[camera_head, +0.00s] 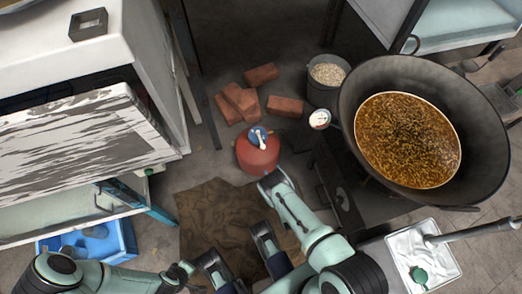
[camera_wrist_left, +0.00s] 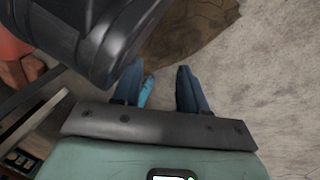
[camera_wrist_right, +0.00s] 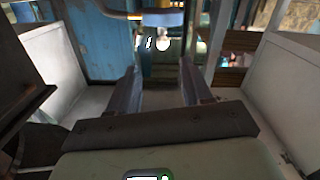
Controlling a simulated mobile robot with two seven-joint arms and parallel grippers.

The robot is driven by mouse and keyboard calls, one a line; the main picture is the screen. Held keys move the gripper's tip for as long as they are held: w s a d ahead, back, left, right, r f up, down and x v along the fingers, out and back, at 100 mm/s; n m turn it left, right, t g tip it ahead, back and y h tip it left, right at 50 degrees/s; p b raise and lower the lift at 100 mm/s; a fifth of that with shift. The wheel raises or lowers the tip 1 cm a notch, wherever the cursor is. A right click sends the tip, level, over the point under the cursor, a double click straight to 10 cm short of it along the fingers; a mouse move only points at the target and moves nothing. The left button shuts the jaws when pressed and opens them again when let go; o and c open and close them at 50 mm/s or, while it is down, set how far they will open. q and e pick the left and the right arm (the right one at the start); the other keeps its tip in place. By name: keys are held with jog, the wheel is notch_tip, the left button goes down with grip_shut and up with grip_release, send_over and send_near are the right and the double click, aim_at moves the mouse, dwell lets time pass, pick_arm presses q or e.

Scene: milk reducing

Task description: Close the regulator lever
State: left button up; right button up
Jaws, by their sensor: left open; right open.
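The red gas cylinder (camera_head: 257,154) stands on the floor at the centre of the head view. On its top is the blue regulator (camera_head: 254,131) with a pale lever (camera_head: 260,141) lying across it; I cannot tell the lever's exact angle. My right gripper (camera_head: 240,250) is open and empty, apart from the cylinder and nearer to me. In the right wrist view its jaws (camera_wrist_right: 158,82) stand apart with nothing between them. My left gripper (camera_wrist_left: 158,78) is open and empty above the floor; in the head view its fingers are mostly hidden.
A large wok (camera_head: 490,140) of brown food stands to the right. Several bricks (camera_head: 233,98) and a grey bucket (camera_head: 320,93) lie behind the cylinder. A worn white cabinet (camera_head: 80,140) stands left. A brown mat (camera_head: 205,220) covers the near floor.

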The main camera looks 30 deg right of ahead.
aim_at(263, 147)
pick_arm(q)
jog(key=s+a+f+g+b, duration=0.1)
jog(key=s+f+g+b, duration=0.2)
jog(key=s, duration=0.5)
jog(key=shift+s+a+f+n+b, duration=0.15)
jog(key=shift+s+f+n+b, duration=0.2)
jog(key=shift+f+b, duration=0.75)
pick_arm(e)
jog(key=shift+t, duration=0.3)
jog(key=shift+a+p+x, duration=0.2)
jog(key=shift+p+x, duration=0.15)
jog(key=shift+x, duration=6.4)
pick_arm(q)
jog(key=shift+f, duration=0.3)
pick_arm(e)
grip_shut()
